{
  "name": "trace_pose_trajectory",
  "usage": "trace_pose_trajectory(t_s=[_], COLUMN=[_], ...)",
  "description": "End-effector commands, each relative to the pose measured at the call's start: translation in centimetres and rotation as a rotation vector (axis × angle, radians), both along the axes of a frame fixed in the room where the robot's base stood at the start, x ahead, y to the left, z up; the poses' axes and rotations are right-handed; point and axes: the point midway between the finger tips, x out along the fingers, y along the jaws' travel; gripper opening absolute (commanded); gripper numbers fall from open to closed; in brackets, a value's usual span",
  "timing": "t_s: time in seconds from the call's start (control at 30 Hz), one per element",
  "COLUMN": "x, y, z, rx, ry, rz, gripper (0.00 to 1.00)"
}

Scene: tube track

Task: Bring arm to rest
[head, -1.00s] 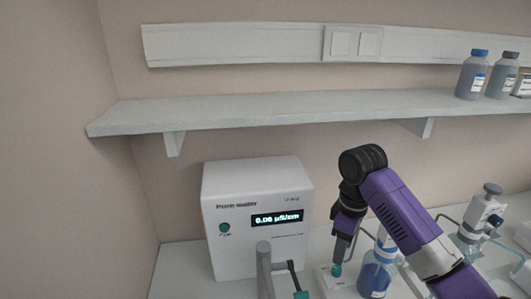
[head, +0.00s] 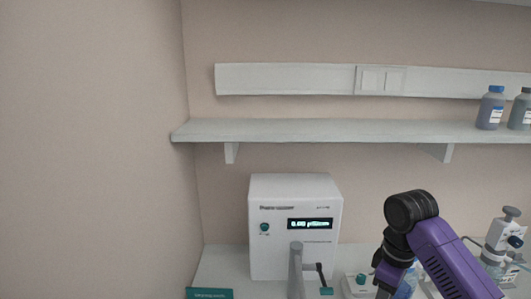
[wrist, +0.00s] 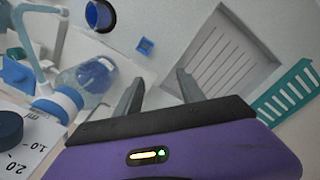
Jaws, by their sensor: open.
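My arm is bent over the bench at the lower right of the head view, its purple forearm in front of part of a bottle (head: 408,283). My gripper (wrist: 158,92) is open and empty in the wrist view, its two grey fingers apart with bare light surface between them. In the head view its fingers point down near the bottom edge and are partly cut off. A clear bottle with a blue collar (wrist: 88,82) lies left of the fingers in the wrist view, apart from them.
A white water unit (head: 295,255) with a lit display stands left of my arm. A shelf (head: 330,130) with bottles (head: 491,108) runs above. A slotted grey tray (wrist: 228,50) and a teal rack (wrist: 288,95) are right of the fingers.

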Motion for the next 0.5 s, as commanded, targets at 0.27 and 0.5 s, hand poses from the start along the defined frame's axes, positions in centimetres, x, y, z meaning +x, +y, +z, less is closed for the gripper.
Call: trace_pose_trajectory(t_s=[0.27, 0.5], x=[2.1, 5.9], y=[0.5, 1.4], z=[0.2, 1.9], rx=[0.022, 0.051], ry=[-0.088, -0.264], rz=[-0.04, -0.074], gripper=[0.46, 0.46])
